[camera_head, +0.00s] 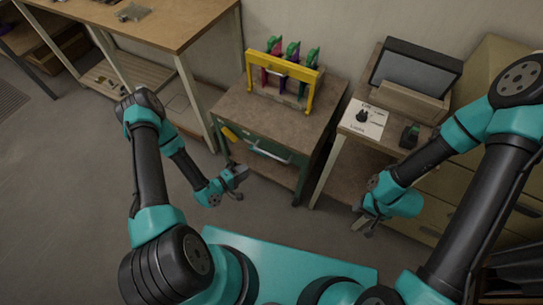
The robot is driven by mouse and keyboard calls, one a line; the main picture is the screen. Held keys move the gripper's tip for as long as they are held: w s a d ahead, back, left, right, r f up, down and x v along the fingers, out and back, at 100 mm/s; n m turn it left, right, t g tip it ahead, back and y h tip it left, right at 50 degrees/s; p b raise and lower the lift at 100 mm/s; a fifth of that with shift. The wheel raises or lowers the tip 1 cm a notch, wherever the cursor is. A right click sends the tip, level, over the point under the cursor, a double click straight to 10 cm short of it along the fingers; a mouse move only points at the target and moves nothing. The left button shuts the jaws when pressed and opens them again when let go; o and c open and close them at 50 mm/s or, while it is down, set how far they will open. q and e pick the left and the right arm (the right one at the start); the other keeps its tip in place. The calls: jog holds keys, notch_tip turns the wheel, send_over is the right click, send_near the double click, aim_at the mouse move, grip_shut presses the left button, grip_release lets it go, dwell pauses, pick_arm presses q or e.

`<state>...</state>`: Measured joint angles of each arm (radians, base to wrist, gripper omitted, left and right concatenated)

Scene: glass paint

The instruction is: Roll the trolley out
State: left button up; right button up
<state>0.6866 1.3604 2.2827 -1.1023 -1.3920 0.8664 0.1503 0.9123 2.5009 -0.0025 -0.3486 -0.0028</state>
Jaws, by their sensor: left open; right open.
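The trolley (236,110) is a low cart with a brown top and a green front, standing between two benches against the wall. A light bar handle (268,153) runs across its front, and a lower shelf shows beneath. A yellow frame (309,97) with several coloured tools stands on its top. My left gripper (240,180) is open and in front of the trolley, below the handle in the picture; I cannot tell if it touches anything. My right gripper (363,224) is open and empty, low in front of the right-hand bench.
A wooden workbench (150,22) stands close on the trolley's left. A bench (353,145) with a dial panel (363,119) and a dark screen (416,70) stands close on its right, beside a beige drawer cabinet (487,70). The floor (60,190) at left is clear.

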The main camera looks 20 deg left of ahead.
aim_at(271, 155)
pick_arm(q)
jog(key=x, duration=1.5)
jog(key=shift+w+d+f, duration=0.15)
jog(key=shift+w+d, duration=0.05)
grip_shut()
